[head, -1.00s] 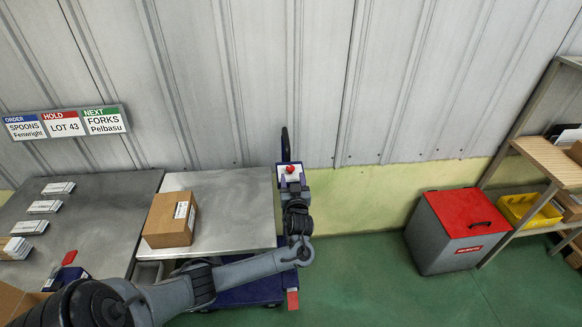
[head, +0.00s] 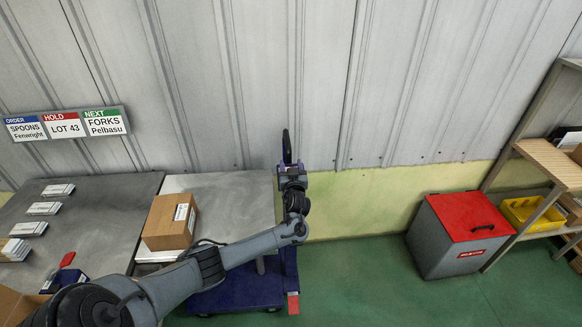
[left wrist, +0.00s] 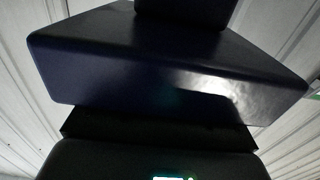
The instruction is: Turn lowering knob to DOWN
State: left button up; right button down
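The lowering knob cannot be made out in either view. A steel-topped lift cart (head: 236,205) stands against the wall, with a dark upright handle (head: 286,148) at its far right corner. My left arm reaches across the cart's front, and my left gripper (head: 292,172) is at that corner, just in front of the handle. It covers the white panel there, and its fingers cannot be told apart. In the left wrist view a dark navy block (left wrist: 150,65) fills the middle, close to the camera; no fingers show clearly. My right gripper is out of view.
A cardboard box (head: 168,222) sits on the cart top. A steel table (head: 110,200) with several small white packs adjoins on the left. A grey bin with a red lid (head: 465,215) and a shelf (head: 550,155) stand right. The green floor between is clear.

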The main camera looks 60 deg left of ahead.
pick_arm(q)
jog(key=c, duration=0.9)
